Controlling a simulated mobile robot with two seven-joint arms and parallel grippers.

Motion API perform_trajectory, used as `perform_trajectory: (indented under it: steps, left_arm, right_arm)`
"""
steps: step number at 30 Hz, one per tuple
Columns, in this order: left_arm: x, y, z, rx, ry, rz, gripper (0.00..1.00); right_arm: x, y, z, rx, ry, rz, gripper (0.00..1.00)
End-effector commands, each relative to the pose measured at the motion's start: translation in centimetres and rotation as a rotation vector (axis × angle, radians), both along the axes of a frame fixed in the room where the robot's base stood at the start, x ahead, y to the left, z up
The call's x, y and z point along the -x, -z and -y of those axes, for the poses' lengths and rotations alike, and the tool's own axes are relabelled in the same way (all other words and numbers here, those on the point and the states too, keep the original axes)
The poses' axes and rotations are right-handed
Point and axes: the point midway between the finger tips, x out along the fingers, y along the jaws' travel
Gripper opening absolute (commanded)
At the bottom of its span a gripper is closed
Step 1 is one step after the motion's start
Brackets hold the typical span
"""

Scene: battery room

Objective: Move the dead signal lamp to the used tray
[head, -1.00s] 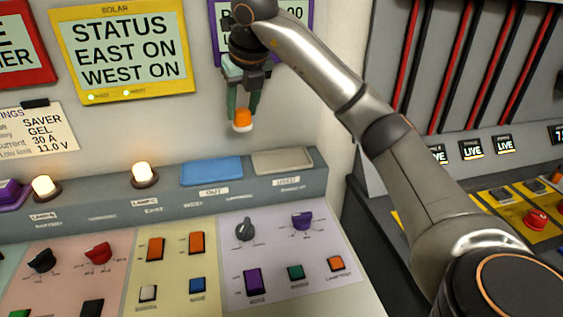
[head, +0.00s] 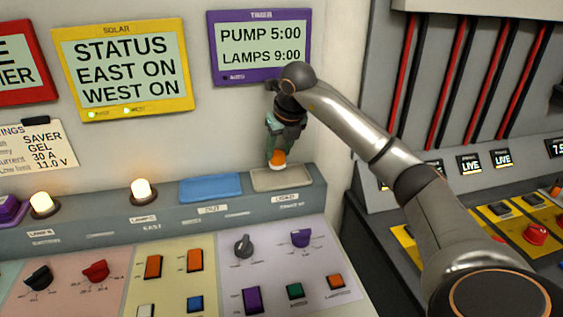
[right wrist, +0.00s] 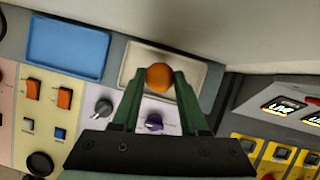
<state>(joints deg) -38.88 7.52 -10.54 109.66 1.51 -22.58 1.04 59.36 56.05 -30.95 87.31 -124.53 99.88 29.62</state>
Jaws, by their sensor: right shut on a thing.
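The orange signal lamp (head: 278,158) is unlit and hangs from my right gripper (head: 276,150), which is shut on it and points down. In the head view the lamp shows against the back part of the beige tray (head: 268,184); I cannot tell whether it touches the tray. In the right wrist view the orange lamp (right wrist: 159,77) sits between the two green fingers, in front of the empty-looking beige tray (right wrist: 192,71). A blue tray (head: 208,190) lies to its left. My left gripper is not in view.
Two lit lamps (head: 141,190) and (head: 43,205) stand on the ledge left of the trays. The sloping panel in front carries switches and knobs (head: 243,245). The wall with display signs (head: 262,50) rises close behind the trays.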

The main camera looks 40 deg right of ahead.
Motion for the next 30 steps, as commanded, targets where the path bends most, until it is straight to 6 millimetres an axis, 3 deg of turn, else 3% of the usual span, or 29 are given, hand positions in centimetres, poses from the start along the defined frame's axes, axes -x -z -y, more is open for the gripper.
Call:
perform_trajectory:
  steps: [5, 12, 24, 25, 30]
  left_arm:
    - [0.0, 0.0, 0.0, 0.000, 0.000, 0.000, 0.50]
    - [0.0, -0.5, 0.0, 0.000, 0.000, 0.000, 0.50]
    - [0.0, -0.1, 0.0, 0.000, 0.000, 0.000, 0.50]
    - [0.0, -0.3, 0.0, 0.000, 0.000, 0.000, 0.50]
    - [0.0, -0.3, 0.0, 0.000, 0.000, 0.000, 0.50]
  right_arm:
    - [0.2, 1.4, 1.0, 0.000, 0.002, -0.003, 0.00]
    - [0.1, 3.9, 0.8, 0.000, 0.000, -0.001, 0.00]
    - [0.1, 4.4, 0.8, -0.001, 0.000, 0.001, 0.00]
    - [0.1, 4.3, 0.8, -0.001, 0.000, 0.001, 0.47]
    - [0.1, 4.3, 0.8, -0.001, 0.000, 0.000, 0.66]
